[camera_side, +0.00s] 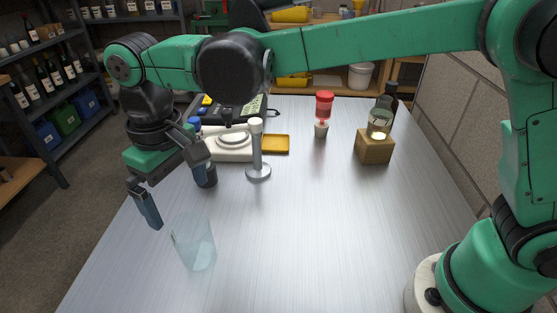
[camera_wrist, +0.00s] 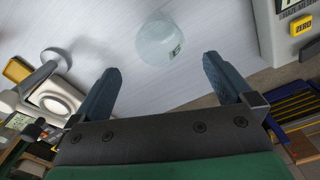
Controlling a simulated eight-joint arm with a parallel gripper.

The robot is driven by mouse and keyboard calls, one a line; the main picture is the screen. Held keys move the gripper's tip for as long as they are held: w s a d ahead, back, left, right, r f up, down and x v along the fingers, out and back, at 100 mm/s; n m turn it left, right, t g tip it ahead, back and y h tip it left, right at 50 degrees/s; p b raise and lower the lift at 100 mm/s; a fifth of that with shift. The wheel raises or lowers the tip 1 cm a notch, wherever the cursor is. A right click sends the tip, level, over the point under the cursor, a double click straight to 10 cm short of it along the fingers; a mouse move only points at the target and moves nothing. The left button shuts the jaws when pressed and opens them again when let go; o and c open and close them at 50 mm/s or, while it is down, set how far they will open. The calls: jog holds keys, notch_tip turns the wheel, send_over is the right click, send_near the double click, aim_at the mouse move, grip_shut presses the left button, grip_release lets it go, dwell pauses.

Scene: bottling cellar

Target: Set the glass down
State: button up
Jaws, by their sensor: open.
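A clear, pale blue glass (camera_side: 195,245) stands on the brushed metal table near its front left, apart from my gripper. My gripper (camera_side: 180,195) is open and empty, its two dark fingers spread behind and above the glass in the side view. In the wrist view the glass (camera_wrist: 157,42) lies beyond the fingertips, roughly in line with the gap of my open gripper (camera_wrist: 161,66). A small label or mark shows on the glass there. Nothing is between the fingers.
A silver stand (camera_side: 258,172) and a white device with a round plate (camera_side: 228,150) stand behind the glass. A yellow tray (camera_side: 276,144), a red-topped item (camera_side: 324,105) and a wooden block (camera_side: 374,148) are farther back. The table's front and right are clear.

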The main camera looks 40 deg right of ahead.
jog(key=s+d+m+t, duration=0.2)
jog(key=s+d+t, duration=0.1)
jog(key=d, duration=0.8)
jog(key=s+d+m+t, duration=0.2)
jog(key=s+d+t, duration=0.1)
jog(key=d, duration=0.8)
jog(key=shift+s+d+r+t, duration=0.15)
jog(key=shift+s+d+t, duration=0.2)
jog(key=shift+t, duration=0.25)
